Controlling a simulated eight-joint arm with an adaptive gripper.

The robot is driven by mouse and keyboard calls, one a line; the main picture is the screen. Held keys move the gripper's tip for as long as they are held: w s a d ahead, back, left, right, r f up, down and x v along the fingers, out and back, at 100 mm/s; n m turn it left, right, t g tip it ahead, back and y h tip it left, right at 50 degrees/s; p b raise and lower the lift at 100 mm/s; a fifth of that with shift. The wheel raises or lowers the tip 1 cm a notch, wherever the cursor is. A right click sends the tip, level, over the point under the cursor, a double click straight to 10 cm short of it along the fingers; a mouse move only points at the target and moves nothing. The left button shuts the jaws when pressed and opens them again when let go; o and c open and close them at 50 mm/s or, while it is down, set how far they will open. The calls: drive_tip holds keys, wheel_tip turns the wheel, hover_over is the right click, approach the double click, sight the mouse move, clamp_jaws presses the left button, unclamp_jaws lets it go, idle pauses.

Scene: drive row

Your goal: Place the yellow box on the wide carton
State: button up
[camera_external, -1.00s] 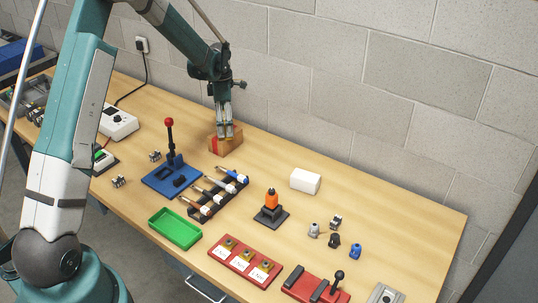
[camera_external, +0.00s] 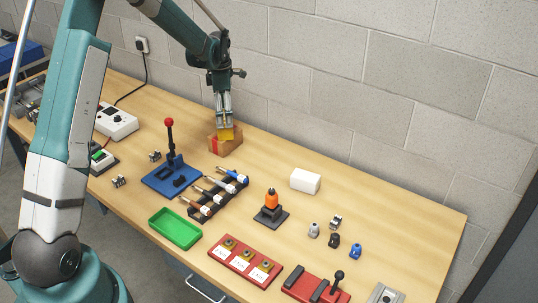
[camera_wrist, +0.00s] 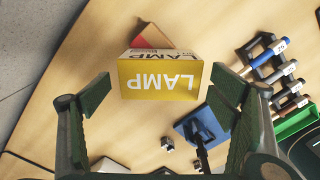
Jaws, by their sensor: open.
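The yellow box (camera_external: 227,134), printed "LAMP" in the camera_wrist view (camera_wrist: 160,80), rests on top of the brown carton (camera_external: 231,148) near the wall. The carton has a red strip on its left part; a bit of it shows behind the box in the camera_wrist view (camera_wrist: 150,37). My gripper (camera_external: 225,123) is directly above the box, pointing down. Its fingers are open, one on each side of the box, with visible gaps in the camera_wrist view. The box looks upright and apart from both fingers.
A blue stand with a red-knobbed lever (camera_external: 170,150) and a black rack of tools (camera_external: 215,192) stand in front of the carton. A white block (camera_external: 305,181) lies to the right. The wall is close behind; table between carton and white block is clear.

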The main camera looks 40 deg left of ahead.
wheel_tip(320, 180, up, 8)
idle(0.4)
idle(0.6)
drive_tip(key=shift+r, duration=0.1)
drive_tip(key=shift+s+d+r, duration=0.1)
drive_tip(key=shift+d+r, duration=0.05)
drive_tip(key=shift+d, duration=0.05)
drive_tip(key=s+d+r+m+t, duration=0.3)
drive_tip(key=s+d+r+m, duration=0.9)
drive_tip(key=s+d+r, duration=0.45)
drive_tip(key=s+d+m+t, duration=0.1)
drive_tip(key=s+d+m, duration=0.2)
drive_tip(key=s+m, duration=0.2)
drive_tip(key=s+d+m+t, duration=0.1)
drive_tip(key=s+d+m, duration=0.2)
drive_tip(key=s, duration=0.9)
drive_tip(key=s+d+m+t, duration=0.2)
drive_tip(key=s+d+m, duration=0.1)
drive_tip(key=s+m, duration=0.4)
drive_tip(key=shift+s+d+r, duration=0.3)
drive_tip(key=shift+s, duration=0.95)
